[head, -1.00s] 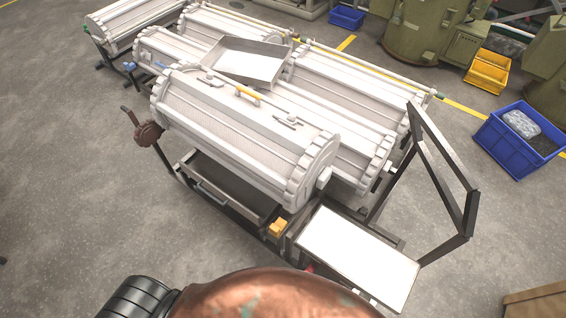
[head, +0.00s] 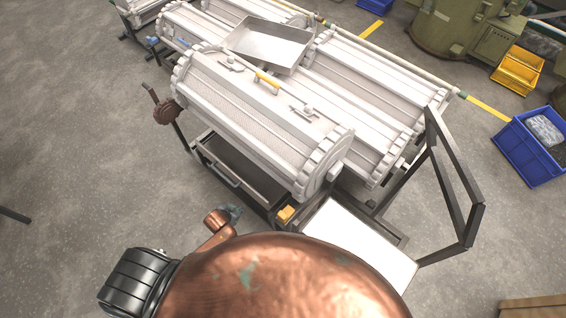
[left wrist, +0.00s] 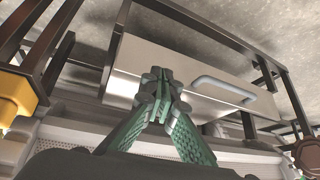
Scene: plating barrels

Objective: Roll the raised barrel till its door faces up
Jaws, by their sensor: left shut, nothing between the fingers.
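The raised barrel (head: 250,115) is pale and ribbed, with toothed end rings, and lies in front of the other barrels. A brown hand wheel with a crank handle (head: 165,112) sits off the barrel's left end. My left gripper (head: 233,212) is small in the head view, below the frame's drawer and apart from the barrel. In the left wrist view its green fingers (left wrist: 160,88) meet at the tips, empty, before a metal drawer (left wrist: 190,75). My right gripper is not seen.
An empty metal tray (head: 270,45) rests on the barrels behind. A pale flat tray (head: 360,240) and a dark upright frame (head: 474,220) stand at the right. Blue (head: 535,160) and yellow bins (head: 518,72) are farther right. The floor at left is mostly clear.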

